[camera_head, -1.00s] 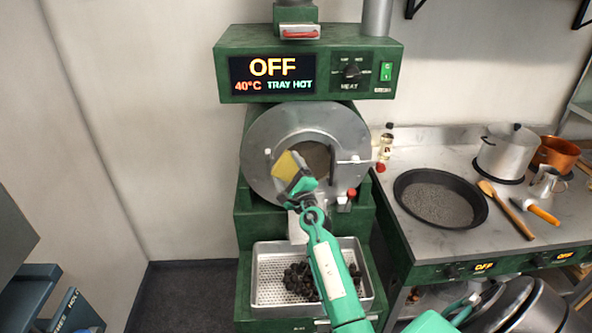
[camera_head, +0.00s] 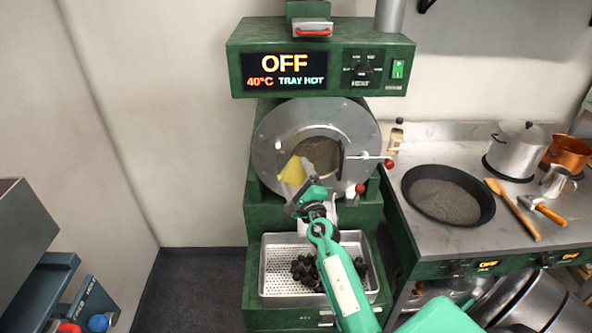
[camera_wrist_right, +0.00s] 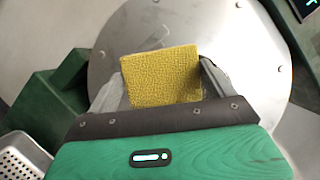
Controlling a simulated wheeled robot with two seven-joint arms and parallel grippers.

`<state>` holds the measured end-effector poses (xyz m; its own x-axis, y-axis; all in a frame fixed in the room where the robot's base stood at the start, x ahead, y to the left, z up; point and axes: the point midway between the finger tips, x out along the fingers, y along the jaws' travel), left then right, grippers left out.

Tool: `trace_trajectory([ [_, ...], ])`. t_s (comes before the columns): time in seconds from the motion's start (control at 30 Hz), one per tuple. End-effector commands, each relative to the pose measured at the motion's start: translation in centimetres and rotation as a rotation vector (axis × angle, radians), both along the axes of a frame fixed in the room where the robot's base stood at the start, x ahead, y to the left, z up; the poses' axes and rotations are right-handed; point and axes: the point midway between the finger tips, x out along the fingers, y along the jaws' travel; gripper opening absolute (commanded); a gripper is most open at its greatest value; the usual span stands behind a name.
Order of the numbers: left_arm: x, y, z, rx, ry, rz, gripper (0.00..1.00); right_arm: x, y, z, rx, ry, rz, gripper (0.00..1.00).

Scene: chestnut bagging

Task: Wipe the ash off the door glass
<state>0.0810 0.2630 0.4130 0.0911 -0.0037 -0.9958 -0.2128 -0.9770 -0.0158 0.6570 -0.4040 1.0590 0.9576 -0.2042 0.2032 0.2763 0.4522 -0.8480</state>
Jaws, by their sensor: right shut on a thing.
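The door glass (camera_head: 322,154) is a dull grey-brown round window in the steel front door (camera_head: 268,150) of the green roaster. My right gripper (camera_head: 302,188) is shut on a yellow sponge (camera_head: 291,171) in front of the lower left of the door. In the right wrist view the textured yellow sponge (camera_wrist_right: 162,75) sits between the two fingers (camera_wrist_right: 160,90), with the steel disc (camera_wrist_right: 235,45) behind it. The sponge hides the glass there. I cannot tell whether it touches the door. My left gripper is out of view.
A perforated tray (camera_head: 275,270) with dark chestnuts lies below the door. A latch with a red knob (camera_head: 388,163) sticks out at the door's right. The counter at right holds a black pan (camera_head: 410,190), a pot (camera_head: 515,150) and a wooden spoon (camera_head: 515,210).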

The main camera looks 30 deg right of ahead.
Motion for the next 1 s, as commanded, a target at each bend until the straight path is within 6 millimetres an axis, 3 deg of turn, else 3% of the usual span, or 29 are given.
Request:
trace_trajectory([
  [0.47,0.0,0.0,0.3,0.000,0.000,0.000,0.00,-0.6,0.4,0.0,0.000,0.000,0.000,0.67],
  [0.8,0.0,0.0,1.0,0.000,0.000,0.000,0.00,-2.9,1.8,0.1,0.000,0.000,0.000,0.67],
  [1.0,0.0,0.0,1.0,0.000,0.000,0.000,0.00,-3.0,1.8,0.0,0.000,-0.001,0.000,0.67],
])
